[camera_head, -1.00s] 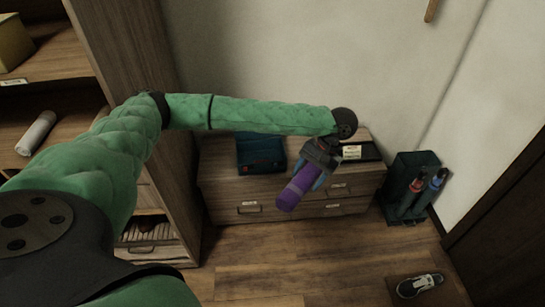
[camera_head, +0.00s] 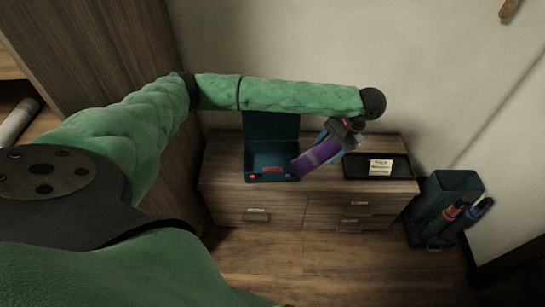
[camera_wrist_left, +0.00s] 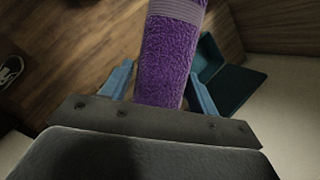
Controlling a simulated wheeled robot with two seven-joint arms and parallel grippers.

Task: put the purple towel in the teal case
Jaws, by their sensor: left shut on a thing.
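The rolled purple towel (camera_head: 317,157) with a paler band is held by my left gripper (camera_head: 338,142). The towel slants down to the left, its lower end near the right front corner of the teal case. In the left wrist view the towel (camera_wrist_left: 170,62) stands between the blue fingers (camera_wrist_left: 160,92). The teal case (camera_head: 272,158) sits on the dresser with its lid raised at the back and its inside showing. It also shows in part behind the towel in the left wrist view (camera_wrist_left: 232,85). My right gripper is not in view.
The wooden dresser (camera_head: 232,190) carries the case and a black tray (camera_head: 400,172) with a paper note. A dark teal bin (camera_head: 430,205) with bottles stands on the floor at right. A tall shelf unit (camera_head: 95,60) is at left.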

